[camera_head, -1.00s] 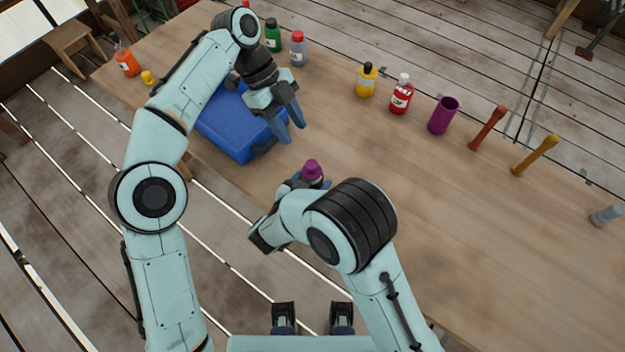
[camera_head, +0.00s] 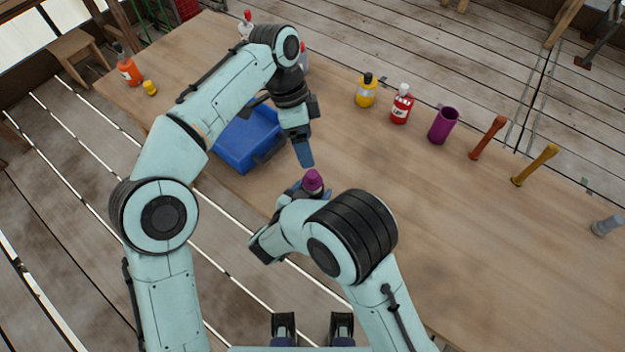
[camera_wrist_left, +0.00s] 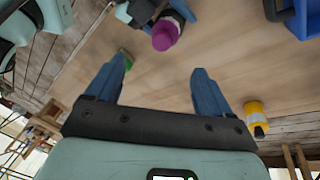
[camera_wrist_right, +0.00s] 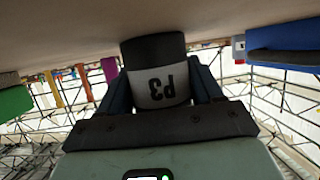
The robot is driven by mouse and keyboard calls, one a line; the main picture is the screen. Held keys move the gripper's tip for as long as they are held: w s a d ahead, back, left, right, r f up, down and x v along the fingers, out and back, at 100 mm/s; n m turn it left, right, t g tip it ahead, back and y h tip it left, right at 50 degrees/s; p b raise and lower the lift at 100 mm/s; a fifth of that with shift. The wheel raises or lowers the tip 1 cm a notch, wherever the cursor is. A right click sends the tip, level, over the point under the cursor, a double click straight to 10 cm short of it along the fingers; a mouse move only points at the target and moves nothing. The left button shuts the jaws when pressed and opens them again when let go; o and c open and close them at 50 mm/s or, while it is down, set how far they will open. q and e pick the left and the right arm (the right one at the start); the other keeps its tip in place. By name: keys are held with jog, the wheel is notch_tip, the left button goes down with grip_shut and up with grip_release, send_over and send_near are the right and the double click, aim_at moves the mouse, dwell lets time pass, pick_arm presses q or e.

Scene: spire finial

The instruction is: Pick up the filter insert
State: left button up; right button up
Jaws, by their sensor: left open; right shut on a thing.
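My right gripper (camera_head: 312,193) is shut on a piece with a purple top (camera_head: 313,180). In the right wrist view the held piece (camera_wrist_right: 155,85) shows a black end and a light grey band marked P3, upside down in the picture. I cannot tell for certain whether it is the filter insert. My left gripper (camera_head: 304,158) is open and empty, its fingers hanging close to the purple top. In the left wrist view the purple top (camera_wrist_left: 165,34) lies beyond the gap between the open fingers (camera_wrist_left: 160,85), and no finger touches it.
A blue case (camera_head: 240,145) lies under my left arm. An orange bottle (camera_head: 130,72) and small yellow piece (camera_head: 150,88) stand at left. Yellow (camera_head: 366,92) and red (camera_head: 401,105) bottles, a purple cup (camera_head: 442,126) and other pieces line the far edge.

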aim_at(313, 173)
pick_arm(q)
jog(key=n, duration=0.2)
jog(key=n+y, duration=0.1)
jog(key=n, duration=0.1)
jog(key=s+d+n+t, duration=0.1)
jog(key=n, duration=0.1)
jog(key=shift+s+d+r, duration=0.1)
jog(key=n, duration=0.1)
jog(key=n+y, duration=0.1)
jog(key=n, duration=0.1)
jog(key=shift+s+d+r+t, duration=0.1)
jog(key=shift+s+d+t, duration=0.1)
jog(key=shift+t, duration=0.2)
jog(key=n, duration=0.2)
jog(key=shift+s+n, duration=0.15)
jog(key=shift+n, duration=0.25)
notch_tip(313, 173, down, 12)
jog(key=shift+d, duration=0.1)
jog(key=c, duration=1.1)
